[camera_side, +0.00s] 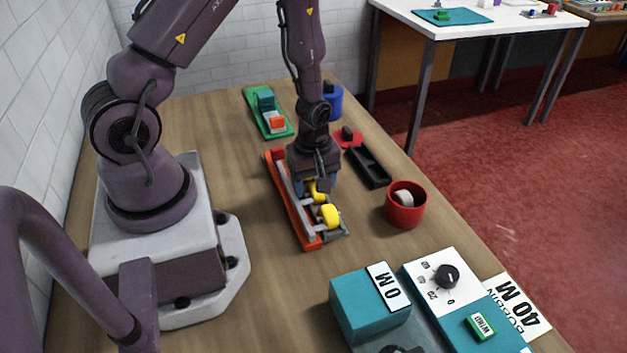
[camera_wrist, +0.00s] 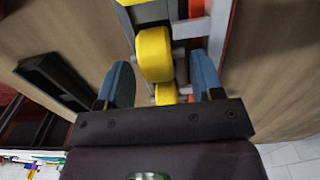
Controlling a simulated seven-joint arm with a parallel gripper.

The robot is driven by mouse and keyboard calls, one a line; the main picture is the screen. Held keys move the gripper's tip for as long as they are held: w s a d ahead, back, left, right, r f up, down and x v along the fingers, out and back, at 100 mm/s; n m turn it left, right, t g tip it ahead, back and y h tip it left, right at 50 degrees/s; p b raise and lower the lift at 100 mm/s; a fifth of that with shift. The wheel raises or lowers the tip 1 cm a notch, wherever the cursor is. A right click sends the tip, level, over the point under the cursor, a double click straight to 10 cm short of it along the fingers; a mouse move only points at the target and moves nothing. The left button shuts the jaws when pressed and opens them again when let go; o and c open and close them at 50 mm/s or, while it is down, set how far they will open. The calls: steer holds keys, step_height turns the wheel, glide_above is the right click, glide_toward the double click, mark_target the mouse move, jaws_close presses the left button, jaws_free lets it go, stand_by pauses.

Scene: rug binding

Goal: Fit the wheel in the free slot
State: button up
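A long orange-and-grey rack (camera_side: 296,215) lies on the wooden table, with two yellow wheels in it. The nearer yellow wheel (camera_side: 330,215) stands at the rack's near end; it also shows in the wrist view (camera_wrist: 154,54). The second yellow wheel (camera_side: 318,190) is under my gripper (camera_side: 319,183); it partly shows between the fingers in the wrist view (camera_wrist: 166,93). My gripper points down over the rack, its blue fingers apart with gaps beside the yellow wheel. A pale wheel-like piece (camera_side: 403,199) is inside a red cup (camera_side: 404,216). The rack's slots under my gripper are hidden.
A black tray (camera_side: 369,168) lies right of the rack. Behind are a red piece with a dark knob (camera_side: 348,137), a blue cup (camera_side: 333,103) and a green tray (camera_side: 253,104) with blocks. Teal boxes (camera_side: 362,312) stand in front.

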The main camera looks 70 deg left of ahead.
step_height(320, 180, up, 12)
step_height(320, 180, up, 12)
steer(key=f+m+t, duration=0.1)
steer(key=m+t, duration=0.2)
steer(key=m, duration=0.5)
glide_above(314, 182)
steer(key=s+d, duration=0.1)
steer(key=d, duration=0.3)
steer(key=s+d+r+m+t, duration=0.2)
steer(key=s+d+r+m, duration=0.2)
steer(key=s+r+m, duration=0.3)
step_height(314, 182, up, 3)
steer(key=m, duration=0.3)
steer(key=shift+s+t, duration=0.2)
steer(key=shift+t, duration=0.1)
